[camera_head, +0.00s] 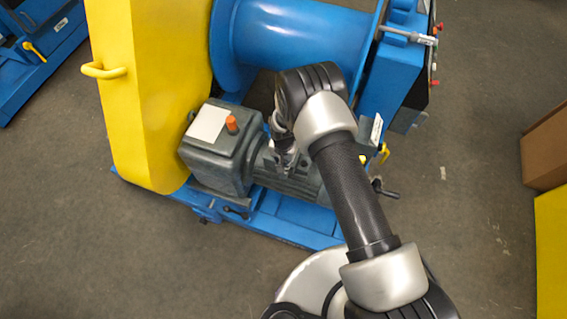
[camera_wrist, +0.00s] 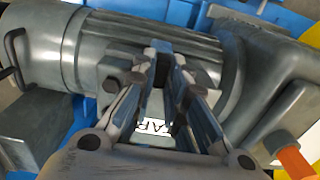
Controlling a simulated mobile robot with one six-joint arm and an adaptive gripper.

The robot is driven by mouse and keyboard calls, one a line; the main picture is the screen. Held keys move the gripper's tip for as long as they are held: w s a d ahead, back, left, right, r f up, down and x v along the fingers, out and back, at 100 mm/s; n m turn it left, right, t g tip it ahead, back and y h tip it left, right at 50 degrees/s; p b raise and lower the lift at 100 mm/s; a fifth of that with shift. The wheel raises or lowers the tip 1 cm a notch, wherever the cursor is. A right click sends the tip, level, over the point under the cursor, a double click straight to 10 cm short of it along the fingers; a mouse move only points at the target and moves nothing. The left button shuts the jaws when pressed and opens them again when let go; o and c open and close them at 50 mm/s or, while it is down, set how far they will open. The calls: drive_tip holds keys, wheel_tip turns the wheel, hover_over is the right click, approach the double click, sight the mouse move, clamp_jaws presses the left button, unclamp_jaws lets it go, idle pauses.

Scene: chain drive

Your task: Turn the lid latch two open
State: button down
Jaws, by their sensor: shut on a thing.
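My gripper (camera_head: 285,160) is over the small box on top of the grey motor, pointing down. In the wrist view its fingertips (camera_wrist: 174,52) are close together at the box lid (camera_wrist: 115,68), shut on a small dark part that fits the lid latch. The fingers hide most of that part, so I cannot tell its turn angle or which numbered latch it is. A white label with dark letters (camera_wrist: 154,127) shows between the finger links. The ribbed grey motor (camera_head: 295,181) is partly hidden by my arm.
A grey gearbox (camera_head: 213,155) with an orange cap (camera_head: 231,124) stands left of the gripper. The yellow guard (camera_head: 155,90) rises further left and the blue drum (camera_head: 290,42) behind. A lever with a dark knob (camera_head: 385,190) sticks out right.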

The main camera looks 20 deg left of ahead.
drive_tip(key=shift+m, duration=0.4)
drive_tip(key=m+b, duration=0.2)
drive_tip(key=shift+m, duration=0.4)
drive_tip(key=m+b, duration=0.1)
drive_tip(key=m, duration=0.3)
drive_tip(key=shift+w+a+m, duration=0.1)
drive_tip(key=shift+m, duration=0.2)
drive_tip(key=m+b, duration=0.1)
drive_tip(key=m, duration=0.3)
drive_tip(key=shift+b, duration=0.35)
drive_tip(key=shift+w+m+b, duration=0.1)
drive_tip(key=shift+m+b, duration=0.25)
drive_tip(key=shift+m, duration=1.65)
drive_tip(key=c, duration=1.6)
unclamp_jaws()
